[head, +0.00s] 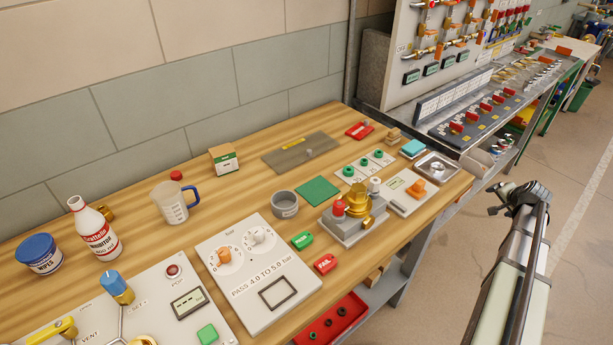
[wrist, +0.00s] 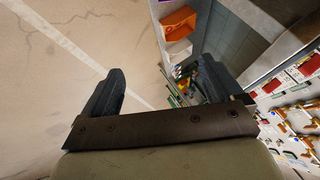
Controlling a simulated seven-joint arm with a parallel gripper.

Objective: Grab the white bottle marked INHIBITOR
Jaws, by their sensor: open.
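The white bottle marked INHIBITOR (head: 95,229) stands upright on the wooden bench at the left of the head view. It has a red and white label and a narrow white neck. My gripper (head: 519,195) is far to the right of it, out past the bench's front edge above the floor. In the wrist view my gripper (wrist: 163,88) has its two dark fingers spread wide with nothing between them. The bottle is not in the wrist view.
A blue-lidded WIPES tub (head: 39,254) stands left of the bottle, and a small brass part (head: 106,213) sits close behind it. A clear jug with a blue handle (head: 172,201) is to its right. A test panel (head: 170,300) lies in front. The wall is behind.

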